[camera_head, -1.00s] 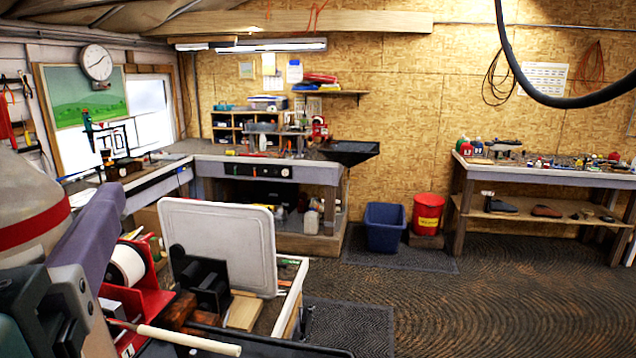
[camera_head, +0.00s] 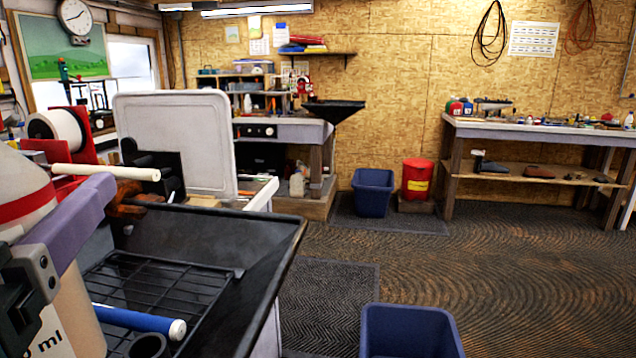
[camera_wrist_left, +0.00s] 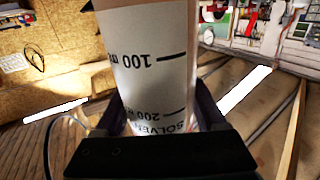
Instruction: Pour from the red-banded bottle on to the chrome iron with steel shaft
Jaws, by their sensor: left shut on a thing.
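The red-banded bottle (camera_head: 25,205) is at the left edge of the head view, pale with a red band and roughly upright. My left gripper (camera_head: 70,220) is shut on it; one purple finger crosses in front of its body. In the left wrist view the bottle (camera_wrist_left: 158,60) shows volume marks and part of the word "solvent", between the dark fingers. A blue rod with a pale end (camera_head: 145,321) lies low in the black tray, and a cream rod (camera_head: 110,172) is above the tray's far side. I cannot make out the chrome iron's head or steel shaft. My right gripper is out of view.
The black tray (camera_head: 270,250) with a wire rack is close in front, with a white board (camera_head: 175,125) and a red tape holder (camera_head: 100,145) behind it. A blue bin (camera_head: 410,330) stands at the bottom. The floor to the right is clear.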

